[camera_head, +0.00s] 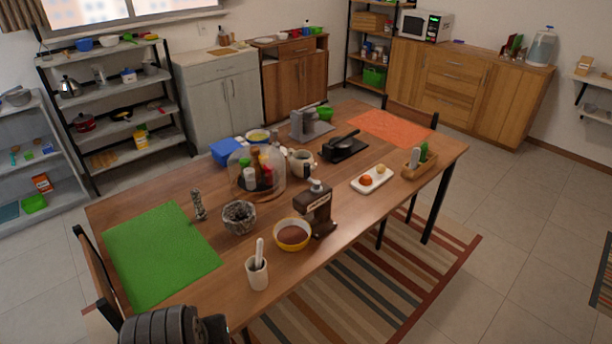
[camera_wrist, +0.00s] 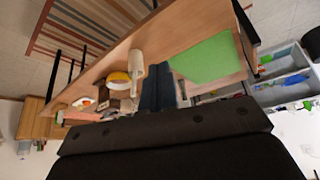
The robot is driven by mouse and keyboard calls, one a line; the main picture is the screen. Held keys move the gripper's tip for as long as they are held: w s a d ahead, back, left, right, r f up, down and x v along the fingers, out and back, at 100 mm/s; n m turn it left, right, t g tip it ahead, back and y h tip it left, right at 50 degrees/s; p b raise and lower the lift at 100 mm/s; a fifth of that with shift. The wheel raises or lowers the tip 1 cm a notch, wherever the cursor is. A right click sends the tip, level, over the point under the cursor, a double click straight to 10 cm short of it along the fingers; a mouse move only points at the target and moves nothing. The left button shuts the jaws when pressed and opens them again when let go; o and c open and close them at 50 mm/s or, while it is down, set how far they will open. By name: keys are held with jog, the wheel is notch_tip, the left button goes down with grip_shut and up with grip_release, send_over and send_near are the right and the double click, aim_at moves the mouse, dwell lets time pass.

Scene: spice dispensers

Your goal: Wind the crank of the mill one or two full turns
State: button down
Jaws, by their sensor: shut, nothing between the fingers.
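The mill (camera_head: 319,212) stands upright on the wooden table, a dark brown body with a pale label and a grey metal top (camera_head: 316,186). The crank is too small to make out clearly. The mill also shows small and partly hidden in the wrist view (camera_wrist: 115,92). My gripper shows in the wrist view (camera_wrist: 157,72) as two dark fingers side by side, shut and empty. It is apart from the mill. In the head view only a dark ribbed part of my arm shows at the bottom left edge; the fingertips are not visible there.
A yellow-rimmed bowl (camera_head: 292,234) stands left of the mill, close to it. A cup with a pestle (camera_head: 257,272) stands nearer the front edge. A dark woven bowl (camera_head: 239,217) and a glass dome with bottles (camera_head: 243,172) stand behind. A green mat (camera_head: 160,255) lies bare at left.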

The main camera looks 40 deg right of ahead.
jog(key=c, duration=1.7)
grip_release()
jog(key=shift+w+r, duration=0.1)
jog(key=shift+r, duration=0.05)
jog(key=o, duration=0.4)
jog(key=w+d+r+m, duration=0.2)
jog(key=w+r, duration=0.1)
jog(key=r, duration=0.1)
jog(key=w+d+r+m+g, duration=0.1)
jog(key=w+d+r+m, duration=0.2)
jog(key=r, duration=0.1)
jog(key=w+d+r+m, duration=0.2)
jog(key=w+d+r, duration=0.1)
jog(key=w+r, duration=0.1)
jog(key=shift+d, duration=0.1)
jog(key=w+d+r+m+g, duration=0.1)
jog(key=w+d+r+m, duration=0.4)
jog(key=w+d, duration=0.1)
jog(key=m+g+y, duration=0.2)
jog(key=m+g, duration=0.1)
jog(key=m, duration=1.8)
send_over(307, 176)
jog(key=w, duration=0.1)
notch_tip(307, 176, down, 6)
jog(key=f, duration=1.7)
jog(key=shift+d+f, duration=0.1)
jog(key=shift+d, duration=0.25)
